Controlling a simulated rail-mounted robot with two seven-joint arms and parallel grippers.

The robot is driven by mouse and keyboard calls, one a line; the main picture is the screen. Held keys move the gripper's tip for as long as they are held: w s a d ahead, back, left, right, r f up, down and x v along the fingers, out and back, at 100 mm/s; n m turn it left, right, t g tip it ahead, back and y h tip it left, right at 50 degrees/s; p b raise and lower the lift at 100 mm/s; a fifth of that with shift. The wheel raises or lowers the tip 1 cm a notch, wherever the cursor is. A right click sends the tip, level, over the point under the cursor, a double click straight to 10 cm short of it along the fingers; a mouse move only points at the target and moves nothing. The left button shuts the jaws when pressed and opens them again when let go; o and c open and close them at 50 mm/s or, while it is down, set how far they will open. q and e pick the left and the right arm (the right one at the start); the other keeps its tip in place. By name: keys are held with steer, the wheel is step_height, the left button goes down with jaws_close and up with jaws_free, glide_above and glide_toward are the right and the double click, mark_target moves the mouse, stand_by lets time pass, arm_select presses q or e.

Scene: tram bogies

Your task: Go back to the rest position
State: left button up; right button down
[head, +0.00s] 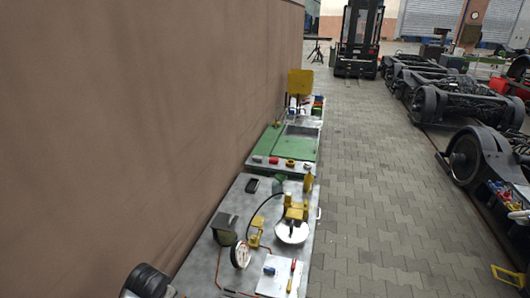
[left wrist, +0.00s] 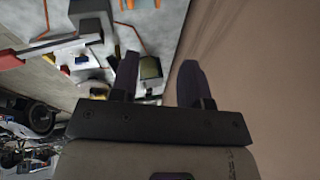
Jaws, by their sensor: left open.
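My left gripper (left wrist: 158,64) shows in the left wrist view with its two dark fingers spread apart and nothing between them. Behind the fingers are a grey metal worktop (left wrist: 195,12) with blurred parts on it and a plain brown wall (left wrist: 265,70). The fingers appear apart from both. In the head view I cannot make out the left gripper. My right gripper is in neither view.
In the head view the brown wall (head: 130,120) runs along the left. Beside it stand a grey workbench (head: 205,255) with tools and a green bench (head: 295,150). Paved floor (head: 370,200) is open. Bogies (head: 455,105) line the right; a forklift (head: 358,40) stands far back.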

arm_select(q)
steer(key=d+r+t, duration=0.3)
steer(key=d+r, duration=0.2)
steer(key=r, duration=0.5)
steer(key=s+d+r+t+h+p, duration=0.1)
steer(key=s+d+r+t+p, duration=0.3)
steer(key=s, duration=0.6)
steer(key=s+f+n+g+p, duration=0.1)
steer(key=s+f+g+p, duration=0.2)
steer(key=s, duration=0.9)
steer(key=s+d+f+n+g+h+p, duration=0.1)
steer(key=s+f+g+p, duration=0.2)
steer(key=s, duration=1)
steer(key=shift+s+d+g+p, duration=0.3)
steer(key=shift+g+p, duration=0.2)
steer(key=shift+p, duration=0.25)
steer(key=shift+f, duration=0.1)
